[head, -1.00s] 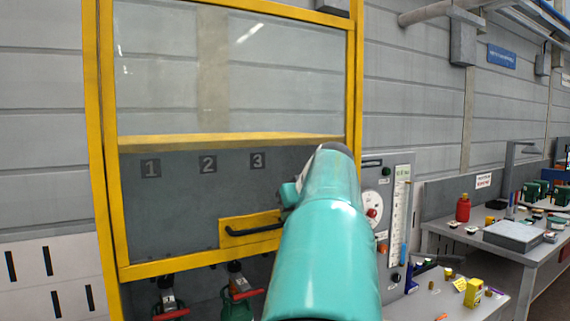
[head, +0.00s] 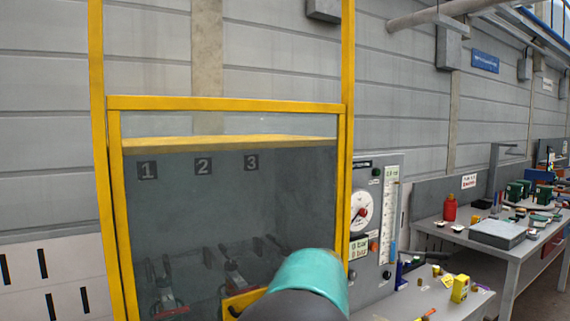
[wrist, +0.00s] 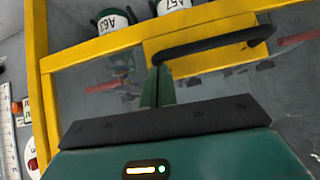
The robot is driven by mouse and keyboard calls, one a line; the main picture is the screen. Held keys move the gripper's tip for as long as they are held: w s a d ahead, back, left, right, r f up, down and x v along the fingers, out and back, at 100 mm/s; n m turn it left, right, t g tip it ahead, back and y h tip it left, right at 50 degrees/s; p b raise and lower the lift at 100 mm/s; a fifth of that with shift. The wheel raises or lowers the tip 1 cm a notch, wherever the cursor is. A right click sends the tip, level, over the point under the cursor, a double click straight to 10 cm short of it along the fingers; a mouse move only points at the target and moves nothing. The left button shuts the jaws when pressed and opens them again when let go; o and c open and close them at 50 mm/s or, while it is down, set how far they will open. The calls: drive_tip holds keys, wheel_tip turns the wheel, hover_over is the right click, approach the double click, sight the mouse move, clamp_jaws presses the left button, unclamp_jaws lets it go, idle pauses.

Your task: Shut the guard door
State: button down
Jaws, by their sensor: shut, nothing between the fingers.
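The guard door (head: 230,104) is a clear pane in a yellow frame, hanging low in its yellow uprights. Its top rail shows in the head view; its bottom edge is out of that picture. Its yellow handle plate (head: 243,298) is partly hidden by my arm. In the wrist view the black bar handle (wrist: 212,44) sits on the yellow bottom rail (wrist: 95,48). My gripper (wrist: 158,82) is shut and empty, with its fingertips by one end of the handle. I cannot tell whether they touch it. My arm hides the gripper in the head view.
Cylinders labelled A63 (wrist: 112,22) and A57 (wrist: 172,5) show past the door's rail. A gauge panel (head: 378,215) stands right of the door. A bench (head: 500,252) with small items is further right.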

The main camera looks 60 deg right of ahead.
wheel_tip(320, 180, down, 21)
